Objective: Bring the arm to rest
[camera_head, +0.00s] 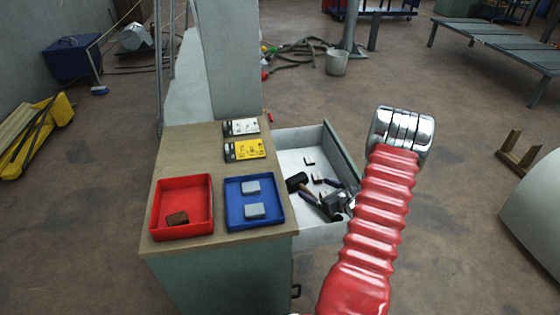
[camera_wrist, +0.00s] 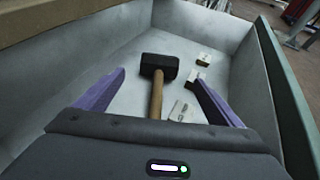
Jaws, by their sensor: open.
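My gripper (camera_wrist: 160,95) shows in the wrist view with its two purple fingers spread wide and nothing between them. It is over the open drawer (camera_wrist: 75,88), pointing down into it. In the head view my gripper (camera_head: 322,195) is at the drawer's right part, partly hidden behind my red arm. A hammer with a black head and wooden handle (camera_wrist: 157,88) lies in the drawer beyond and below the fingers. I cannot tell the exact height of the fingers above the drawer floor.
Small light blocks (camera_wrist: 203,60) lie in the drawer near the hammer. On the cabinet top (camera_head: 180,145) stand a red tray (camera_head: 160,195) with a brown block and a blue tray (camera_head: 233,190) with two grey blocks. A yellow box (camera_head: 245,150) and a white box (camera_head: 241,127) lie behind.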

